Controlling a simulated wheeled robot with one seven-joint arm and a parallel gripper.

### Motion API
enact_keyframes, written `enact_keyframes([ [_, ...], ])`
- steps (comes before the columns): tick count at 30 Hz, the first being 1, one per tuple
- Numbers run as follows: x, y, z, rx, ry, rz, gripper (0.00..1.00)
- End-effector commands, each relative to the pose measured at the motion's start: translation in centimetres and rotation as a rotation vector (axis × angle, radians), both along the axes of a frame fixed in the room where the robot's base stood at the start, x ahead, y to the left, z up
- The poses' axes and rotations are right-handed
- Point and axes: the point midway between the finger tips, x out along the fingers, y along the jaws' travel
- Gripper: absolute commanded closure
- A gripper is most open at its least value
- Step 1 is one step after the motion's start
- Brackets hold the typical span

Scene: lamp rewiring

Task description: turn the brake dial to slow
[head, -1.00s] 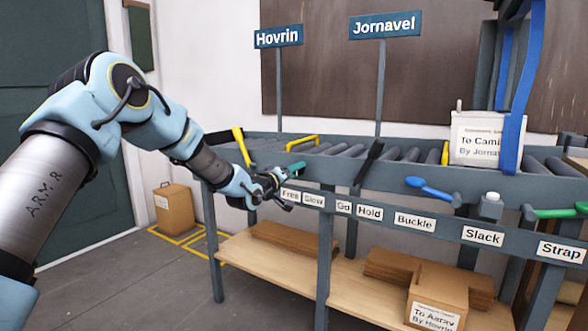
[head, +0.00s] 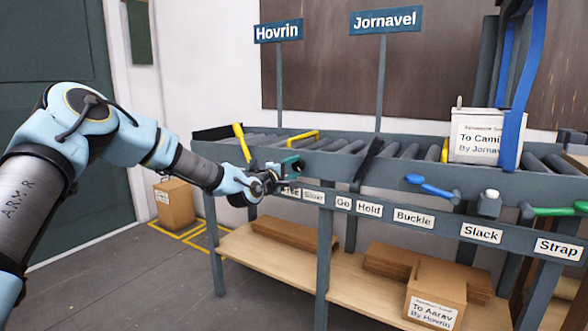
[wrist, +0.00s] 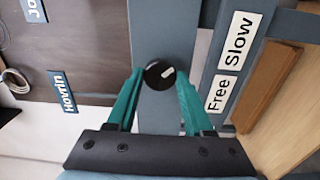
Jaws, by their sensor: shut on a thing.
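The brake dial (wrist: 160,75) is a round black knob with a white pointer mark, on the grey front rail. In the wrist view the mark points to the upper right, towards the Slow label's side. My gripper (wrist: 158,82) has its two teal fingers on either side of the dial and is shut on it. The Free label (wrist: 219,94) and Slow label (wrist: 238,42) sit beside the dial on the lower rail. In the head view my gripper (head: 285,172) hides the dial and partly covers the Free label.
The roller conveyor (head: 345,146) carries a yellow lever (head: 241,142) and a black lever (head: 368,160) near my gripper. A blue lever (head: 430,187) is farther right. A shelf (head: 265,262) with cardboard runs below.

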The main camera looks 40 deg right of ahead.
Motion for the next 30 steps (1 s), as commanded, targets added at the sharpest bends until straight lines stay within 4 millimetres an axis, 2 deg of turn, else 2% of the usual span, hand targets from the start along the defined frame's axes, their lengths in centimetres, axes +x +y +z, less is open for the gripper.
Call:
enact_keyframes([
  [17, 0.02, 0.01, -0.06, -0.008, 0.033, 0.000, 1.00],
  [18, 0.02, 0.01, -0.06, -0.008, 0.033, 0.000, 0.46],
  [25, 0.01, 0.01, -0.04, -0.007, 0.032, 0.000, 0.20],
  [30, 0.00, 0.00, -0.03, -0.007, 0.032, 0.000, 0.18],
])
